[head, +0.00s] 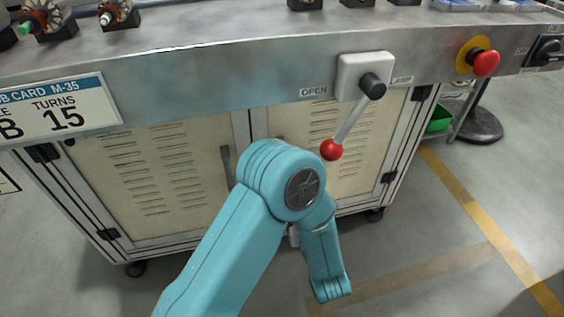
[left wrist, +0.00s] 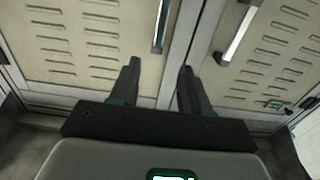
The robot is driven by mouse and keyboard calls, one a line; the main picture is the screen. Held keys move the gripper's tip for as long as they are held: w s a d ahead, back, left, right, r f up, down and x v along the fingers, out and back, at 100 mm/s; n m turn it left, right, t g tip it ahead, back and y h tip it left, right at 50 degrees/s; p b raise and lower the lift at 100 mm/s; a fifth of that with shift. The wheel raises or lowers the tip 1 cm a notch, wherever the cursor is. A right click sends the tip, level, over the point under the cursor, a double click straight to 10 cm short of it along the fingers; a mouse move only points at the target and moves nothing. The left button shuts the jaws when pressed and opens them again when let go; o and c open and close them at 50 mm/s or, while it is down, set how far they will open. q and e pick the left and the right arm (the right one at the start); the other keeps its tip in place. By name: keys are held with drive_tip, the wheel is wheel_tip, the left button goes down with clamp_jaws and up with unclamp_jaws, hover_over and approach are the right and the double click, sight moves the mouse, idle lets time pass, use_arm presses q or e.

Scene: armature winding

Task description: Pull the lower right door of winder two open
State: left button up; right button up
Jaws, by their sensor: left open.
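The lower right door (head: 325,120) of the winder cabinet is cream with louvre slots, and it looks shut. In the left wrist view the right door (left wrist: 285,60) shows its upright silver handle (left wrist: 238,36) near the centre post. My left gripper (left wrist: 159,84) is open and empty. Its fingers point at the cabinet front, with the right door's handle up and right of the right finger, outside the jaws. In the head view my teal left arm hides most of that handle and the gripper. My right gripper is not in view.
The left door (head: 150,175) has its own dark handle (head: 228,167). Above the doors, a lever with a red knob (head: 331,150) hangs from a switch box marked OPEN. A red stop button (head: 486,63) is further right.

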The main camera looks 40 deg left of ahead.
use_arm(q)
drive_tip(key=b+x, duration=0.3)
drive_tip(key=x, duration=1.3)
drive_tip(key=shift+s, duration=0.1)
clamp_jaws()
